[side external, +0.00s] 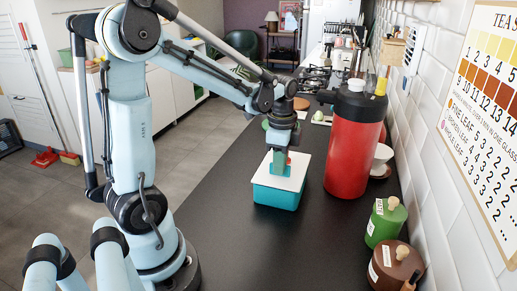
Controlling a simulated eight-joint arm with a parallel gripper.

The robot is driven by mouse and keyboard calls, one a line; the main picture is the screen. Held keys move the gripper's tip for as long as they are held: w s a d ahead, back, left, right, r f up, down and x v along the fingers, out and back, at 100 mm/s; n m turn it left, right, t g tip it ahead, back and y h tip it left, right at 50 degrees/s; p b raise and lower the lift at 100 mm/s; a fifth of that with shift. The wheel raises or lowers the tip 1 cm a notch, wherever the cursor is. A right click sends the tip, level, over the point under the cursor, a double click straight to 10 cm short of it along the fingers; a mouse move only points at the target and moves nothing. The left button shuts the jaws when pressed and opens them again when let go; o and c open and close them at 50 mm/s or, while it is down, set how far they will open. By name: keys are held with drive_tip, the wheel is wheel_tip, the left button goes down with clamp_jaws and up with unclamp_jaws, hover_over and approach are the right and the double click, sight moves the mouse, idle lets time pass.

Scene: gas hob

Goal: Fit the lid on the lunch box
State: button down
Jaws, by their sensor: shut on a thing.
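The lunch box (275,197) is a teal tub standing on the black counter. A flat white lid (290,181) lies over its top, and I cannot tell whether it is seated or slightly above the rim. My gripper (280,160) points down at the middle of the lid. The fingertips and the grip itself are too small to see clearly.
A tall red flask (354,150) stands close to the right of the box. A green canister (385,221) and a brown canister (396,266) stand at the front right by the tiled wall. The black counter (290,250) in front of the box is clear. The hob (318,78) lies behind.

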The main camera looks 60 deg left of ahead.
drive_tip(key=shift+f, duration=0.1)
drive_tip(key=c, duration=1.1)
unclamp_jaws()
wheel_tip(320, 180, up, 12)
drive_tip(key=shift+d, duration=0.1)
